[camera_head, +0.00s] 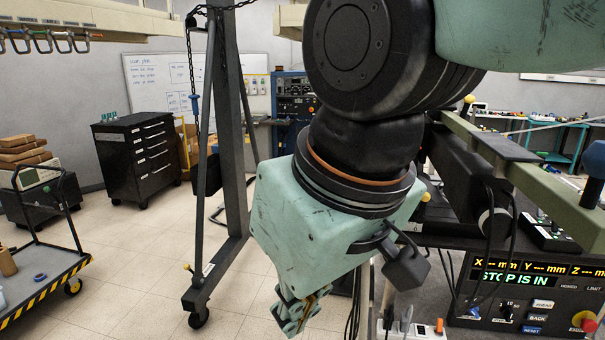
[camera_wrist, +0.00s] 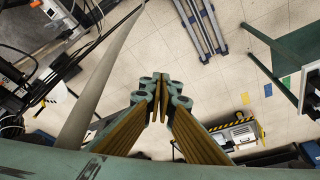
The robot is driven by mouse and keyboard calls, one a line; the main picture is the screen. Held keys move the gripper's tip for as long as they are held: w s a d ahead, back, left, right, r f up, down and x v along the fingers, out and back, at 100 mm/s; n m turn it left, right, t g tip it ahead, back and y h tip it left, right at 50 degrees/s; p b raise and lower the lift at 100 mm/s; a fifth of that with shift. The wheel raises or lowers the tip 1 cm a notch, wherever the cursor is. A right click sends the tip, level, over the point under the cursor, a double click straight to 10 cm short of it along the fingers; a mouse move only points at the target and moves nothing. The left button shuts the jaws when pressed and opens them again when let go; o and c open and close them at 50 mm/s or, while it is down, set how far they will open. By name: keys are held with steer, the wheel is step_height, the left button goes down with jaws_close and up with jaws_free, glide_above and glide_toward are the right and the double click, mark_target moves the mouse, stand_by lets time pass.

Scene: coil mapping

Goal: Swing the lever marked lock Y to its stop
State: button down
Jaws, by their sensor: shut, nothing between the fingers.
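My gripper (camera_head: 299,316) hangs low in the middle of the head view, pointing down over the floor. In the wrist view its fingers (camera_wrist: 160,98) meet at the tips, with nothing between them. I can read no lock Y mark, so I cannot tell which is that lever. My gripper is apart from all of them.
A control panel (camera_head: 530,300) at lower right reads "STOP IS IN" and has a red button (camera_head: 584,321). A dark gantry frame (camera_head: 235,150) stands behind my arm. A trolley (camera_head: 40,290) is at left. In the wrist view a grey pole (camera_wrist: 105,75) passes left of my fingers.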

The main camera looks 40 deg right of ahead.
mark_target(422, 208)
steer(key=shift+d, duration=0.1)
steer(key=w+d+f+n+g+h+p, duration=0.1)
steer(key=w+d+n+g+h, duration=0.1)
steer(key=d+n+g, duration=0.4)
steer(key=w+d+n+g+h, duration=0.1)
steer(key=w+d+n+h, duration=0.2)
steer(key=d, duration=0.5)
steer(key=w+d+f+n+g+h+p, duration=0.1)
steer(key=w+d+n+g+h, duration=0.1)
steer(key=d+n+g, duration=0.3)
steer(key=w+d+f+n+g+h+p, duration=0.1)
steer(key=w+d+n+g+h, duration=0.2)
steer(key=w+d+n+h, duration=0.4)
steer(key=w+d+n, duration=0.7)
steer(key=d, duration=0.1)
steer(key=shift+w+d+f+g+p, duration=0.2)
steer(key=shift+f+g+p, duration=0.1)
steer(key=shift+g, duration=0.1)
stand_by(0.4)
steer(key=shift+s, duration=0.1)
steer(key=b+x, duration=0.2)
steer(key=x, duration=1.1)
steer(key=shift+s+d, duration=0.2)
steer(key=shift+d, duration=0.2)
